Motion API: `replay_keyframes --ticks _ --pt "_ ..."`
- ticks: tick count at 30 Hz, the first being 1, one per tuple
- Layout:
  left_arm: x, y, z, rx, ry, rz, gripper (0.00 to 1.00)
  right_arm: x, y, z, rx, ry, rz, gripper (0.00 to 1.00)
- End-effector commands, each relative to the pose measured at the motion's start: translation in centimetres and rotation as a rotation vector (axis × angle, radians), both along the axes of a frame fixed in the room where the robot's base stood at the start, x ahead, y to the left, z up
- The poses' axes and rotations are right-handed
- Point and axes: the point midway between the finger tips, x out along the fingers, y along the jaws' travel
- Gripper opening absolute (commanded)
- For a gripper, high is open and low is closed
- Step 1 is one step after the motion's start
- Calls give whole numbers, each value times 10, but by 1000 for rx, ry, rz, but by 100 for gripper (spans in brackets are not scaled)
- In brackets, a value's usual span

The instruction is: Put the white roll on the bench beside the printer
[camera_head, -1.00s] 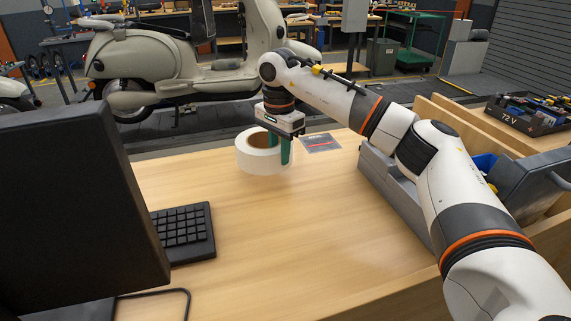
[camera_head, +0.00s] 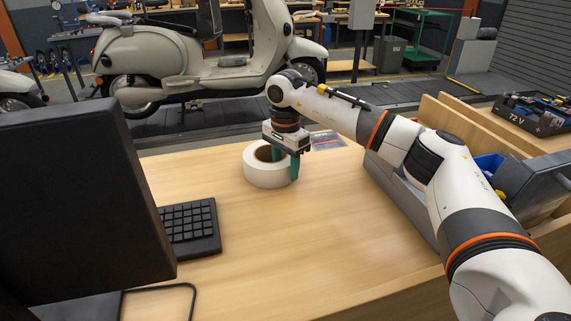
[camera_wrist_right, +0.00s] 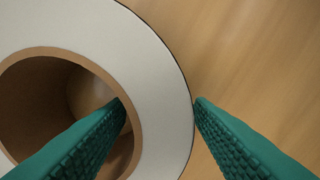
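The white roll (camera_head: 268,175), with a brown core, lies flat on the wooden bench (camera_head: 290,240). My right gripper (camera_head: 284,165) points down over the roll's right side. In the right wrist view, one green finger is inside the core and the other is outside the roll (camera_wrist_right: 165,100); the gap between the fingertips (camera_wrist_right: 160,104) looks wider than the roll's wall, so the gripper appears open around it. My left gripper is not in view. I cannot make out a clear printer; a grey machine (camera_head: 533,182) stands at the right, partly behind my right arm.
A black monitor (camera_head: 80,200) and keyboard (camera_head: 190,228) stand at the left, with a cable in front. A flat card (camera_head: 328,141) lies behind the roll to the right. The middle and front of the bench are clear. A scooter (camera_head: 180,65) stands beyond.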

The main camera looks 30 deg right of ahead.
Motion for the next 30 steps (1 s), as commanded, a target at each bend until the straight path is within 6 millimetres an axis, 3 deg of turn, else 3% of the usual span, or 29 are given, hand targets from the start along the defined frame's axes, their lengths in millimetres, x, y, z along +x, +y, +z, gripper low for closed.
replay_keyframes --ticks 7,11,24,30 --pt "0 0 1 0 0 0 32 0 0 2 0 -1 0 48" --pt "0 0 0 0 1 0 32 1 0 14 1 -4 -1 48" --pt "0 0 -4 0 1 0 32 1 0 102 1 -3 0 48" --pt "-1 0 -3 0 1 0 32 0 0 121 0 0 -1 48"
